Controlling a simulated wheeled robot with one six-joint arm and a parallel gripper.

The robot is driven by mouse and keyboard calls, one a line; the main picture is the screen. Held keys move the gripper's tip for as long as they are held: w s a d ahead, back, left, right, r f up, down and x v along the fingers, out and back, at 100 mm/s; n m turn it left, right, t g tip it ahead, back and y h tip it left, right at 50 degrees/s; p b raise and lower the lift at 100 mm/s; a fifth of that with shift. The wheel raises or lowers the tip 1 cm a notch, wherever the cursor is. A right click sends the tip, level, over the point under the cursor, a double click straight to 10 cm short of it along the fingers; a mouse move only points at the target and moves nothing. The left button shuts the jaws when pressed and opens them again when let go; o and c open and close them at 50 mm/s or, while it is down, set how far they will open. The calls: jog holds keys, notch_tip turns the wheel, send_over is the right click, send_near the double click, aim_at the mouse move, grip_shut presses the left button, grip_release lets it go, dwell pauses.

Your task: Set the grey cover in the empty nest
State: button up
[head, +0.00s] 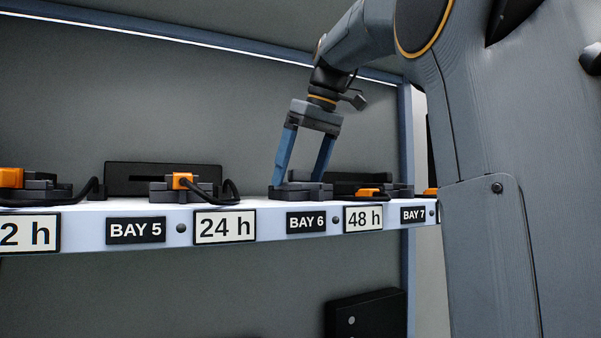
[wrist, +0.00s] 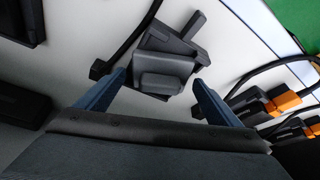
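My gripper (head: 299,181) is open and reaches down to the shelf above the BAY 6 label, its blue fingers spread apart. In the head view a low dark grey unit (head: 300,190) sits at the fingertips; cover and base are hard to separate there.
A black cable ends in a small block (wrist: 99,69) beside the left finger. Units with orange connectors (wrist: 282,100) and looping cables stand to the right. In the head view another orange-topped unit (head: 182,182) stands by BAY 5. A back wall rises behind the shelf (head: 270,216).

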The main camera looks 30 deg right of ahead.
jog(key=shift+r, duration=0.15)
jog(key=b+v, duration=0.1)
jog(key=v, duration=1.1)
dwell(0.6)
